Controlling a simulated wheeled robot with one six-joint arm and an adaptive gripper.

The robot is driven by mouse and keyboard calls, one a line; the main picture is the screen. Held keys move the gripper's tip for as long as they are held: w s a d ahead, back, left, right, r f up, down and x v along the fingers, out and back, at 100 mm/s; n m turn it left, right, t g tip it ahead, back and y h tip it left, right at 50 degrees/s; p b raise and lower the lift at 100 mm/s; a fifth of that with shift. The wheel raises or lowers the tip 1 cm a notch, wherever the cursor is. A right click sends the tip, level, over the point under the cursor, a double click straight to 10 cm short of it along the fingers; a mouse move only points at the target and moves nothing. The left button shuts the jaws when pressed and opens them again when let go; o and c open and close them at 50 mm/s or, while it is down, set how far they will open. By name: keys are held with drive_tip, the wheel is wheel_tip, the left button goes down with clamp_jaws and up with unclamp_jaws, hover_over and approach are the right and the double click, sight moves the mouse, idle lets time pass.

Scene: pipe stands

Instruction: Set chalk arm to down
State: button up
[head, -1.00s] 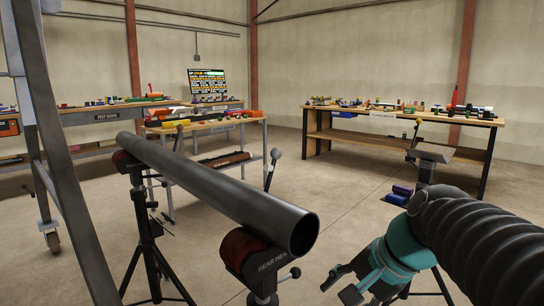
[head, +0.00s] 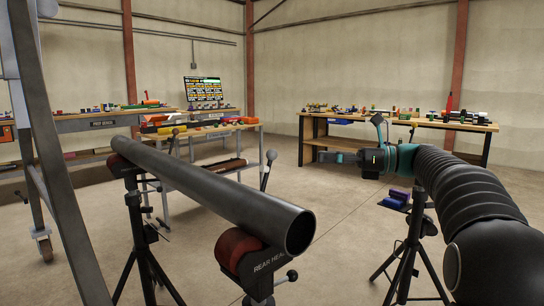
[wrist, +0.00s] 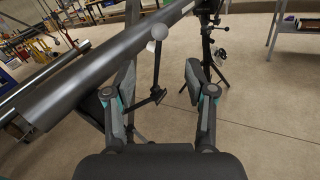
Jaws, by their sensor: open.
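A pale ball knob on a thin dark rod, which looks like the chalk arm (wrist: 158,33), stands nearly upright in the wrist view, beside the pipe. In the head view a similar lever with a pale grey knob (head: 271,155) sticks up behind the pipe, leaning slightly right. My gripper (head: 322,157) is open and empty, level, pointing left, to the right of that lever and apart from it. In the wrist view the lever shows between my two fingers (wrist: 159,76), beyond the tips. Whether the chalk arm's pivot is on the rear head is hidden.
A long dark pipe (head: 215,187) rests on tripod stands, its near end on the red rear head (head: 243,251). Cluttered benches (head: 400,122) line the back. Floor between pipe and right tripod is clear.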

sight(272, 153)
drive_tip(key=a, duration=0.4)
drive_tip(key=w+a, duration=0.1)
drive_tip(key=a, duration=0.4)
drive_tip(key=w+a+b, duration=0.1)
drive_tip(key=a, duration=0.3)
drive_tip(key=shift+w+a, duration=0.15)
drive_tip(key=shift+a, duration=0.15)
drive_tip(key=shift+r, duration=0.1)
clamp_jaws()
